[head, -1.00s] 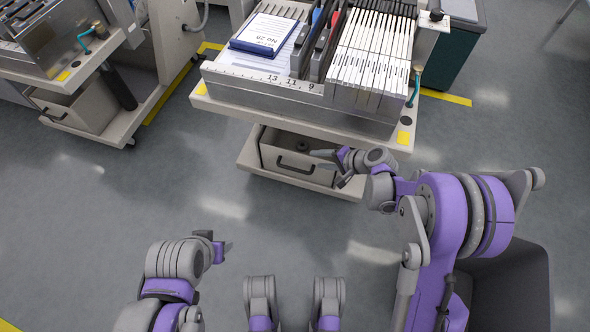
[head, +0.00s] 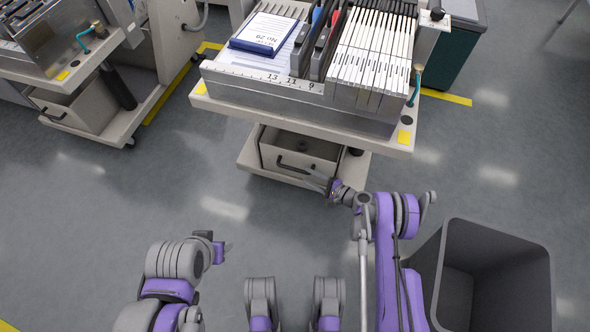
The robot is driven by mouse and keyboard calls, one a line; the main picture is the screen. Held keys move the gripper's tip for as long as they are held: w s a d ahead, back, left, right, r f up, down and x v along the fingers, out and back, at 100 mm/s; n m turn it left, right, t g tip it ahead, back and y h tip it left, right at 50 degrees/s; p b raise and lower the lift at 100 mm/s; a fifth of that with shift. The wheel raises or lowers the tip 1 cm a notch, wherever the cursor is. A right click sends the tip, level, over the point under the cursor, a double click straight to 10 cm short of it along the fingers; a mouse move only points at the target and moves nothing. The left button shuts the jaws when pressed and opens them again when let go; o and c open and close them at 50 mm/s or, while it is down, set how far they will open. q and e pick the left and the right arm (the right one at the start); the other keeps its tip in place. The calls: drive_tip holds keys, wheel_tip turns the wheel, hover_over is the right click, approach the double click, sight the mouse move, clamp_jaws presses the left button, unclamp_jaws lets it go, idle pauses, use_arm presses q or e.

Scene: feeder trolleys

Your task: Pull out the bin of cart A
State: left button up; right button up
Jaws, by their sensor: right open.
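A grey bin (head: 300,153) with a dark bar handle (head: 294,166) on its front sits low under the top of the middle trolley (head: 300,112). Its front faces me and it rests on the trolley's lower shelf (head: 262,177). My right gripper (head: 322,182) is open and empty, just right of and below the handle, near the bin's lower right front. I cannot tell whether it touches the bin. My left gripper (head: 222,246) is at the lower left, over open floor and away from the trolley; its jaws are too small to read.
A second trolley with a similar bin (head: 85,106) stands at the upper left. An open dark grey box (head: 500,232) is at the lower right, beside my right arm. The trolley top holds feeders (head: 372,52) and a blue-edged card (head: 265,33). Floor in front is clear.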

sight(295, 169)
drive_tip(key=b+x, duration=0.1)
drive_tip(key=x, duration=0.7)
drive_tip(key=shift+b, duration=0.3)
drive_tip(key=shift+c, duration=0.3)
clamp_jaws()
drive_tip(key=shift+d, duration=0.1)
idle(0.6)
